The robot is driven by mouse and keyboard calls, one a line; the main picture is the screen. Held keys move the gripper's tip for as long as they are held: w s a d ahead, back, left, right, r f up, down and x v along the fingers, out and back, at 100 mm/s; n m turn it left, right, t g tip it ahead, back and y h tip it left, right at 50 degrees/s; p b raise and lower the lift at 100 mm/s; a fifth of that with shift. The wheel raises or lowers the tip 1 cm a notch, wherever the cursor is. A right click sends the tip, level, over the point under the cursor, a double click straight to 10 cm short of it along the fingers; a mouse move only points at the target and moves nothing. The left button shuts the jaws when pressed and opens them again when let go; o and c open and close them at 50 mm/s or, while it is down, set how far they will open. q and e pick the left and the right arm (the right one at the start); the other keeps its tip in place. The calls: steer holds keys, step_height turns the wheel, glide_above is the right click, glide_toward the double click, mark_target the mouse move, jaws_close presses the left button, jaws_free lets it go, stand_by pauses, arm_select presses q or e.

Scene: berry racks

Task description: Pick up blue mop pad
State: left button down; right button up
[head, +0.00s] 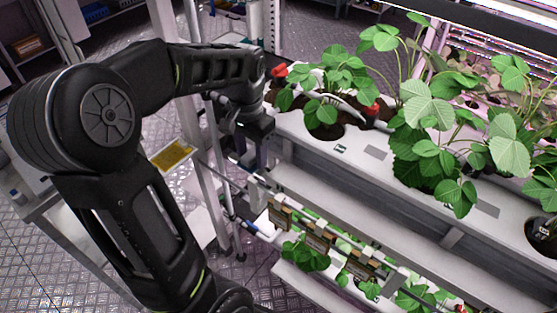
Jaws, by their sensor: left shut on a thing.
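My left arm comes in from the left, and its gripper (258,160) points down at the left end of the white planter rack. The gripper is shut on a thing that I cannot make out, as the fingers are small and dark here. I cannot pick out a blue mop pad with certainty. Thin rails with blue and white parts (238,220) run just below the gripper. My right gripper is not in view.
The white planter rack (370,152) with strawberry plants (430,110) and red berries (279,71) fills the right side. A yellow pad (172,155) lies on a cart at the left. Patterned metal floor (60,275) shows at lower left.

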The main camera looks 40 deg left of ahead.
arm_select(q)
steer(key=s+a+b, duration=0.1)
steer(key=s+a, duration=0.3)
steer(key=a, duration=0.3)
steer(key=shift+s+a, duration=0.3)
steer(key=shift+a, duration=0.05)
stand_by(0.5)
